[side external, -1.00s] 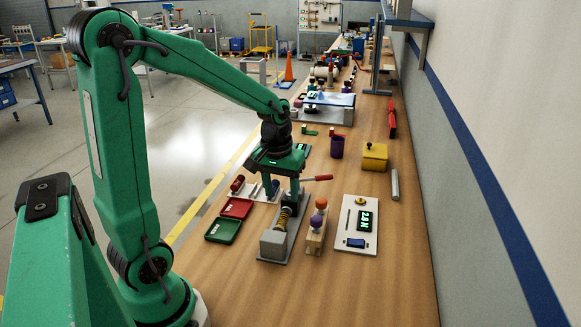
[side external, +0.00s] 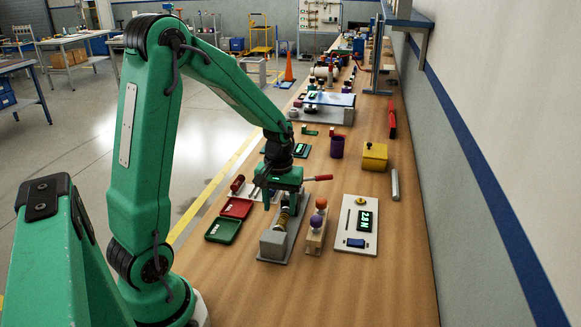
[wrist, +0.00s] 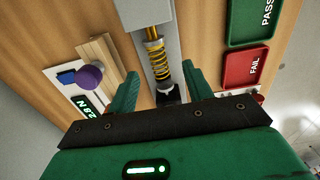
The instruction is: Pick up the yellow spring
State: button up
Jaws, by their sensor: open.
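The yellow spring (wrist: 154,62) is on a rod in a grey test fixture (wrist: 137,14), with a dark-and-light end piece below it in the wrist view. In the side view the spring (side external: 284,219) shows just under my gripper, and its upper part is hidden. My gripper (wrist: 159,82) is open and empty, with one green finger on each side of the spring's line. I cannot tell whether the fingers are level with the spring. In the side view my gripper (side external: 283,199) is over the far end of the fixture (side external: 274,242).
A wooden block with purple and orange knobs (side external: 317,224) stands close right of the fixture. A white panel with a green 2.8 N display (side external: 365,221) lies farther right. Red (side external: 236,208) and green (side external: 223,230) trays are on the left.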

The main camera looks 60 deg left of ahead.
aim_at(281, 220)
jog(key=shift+w+f, duration=0.15)
jog(key=shift+f, duration=2.45)
jog(key=shift+c, duration=0.2)
grip_shut()
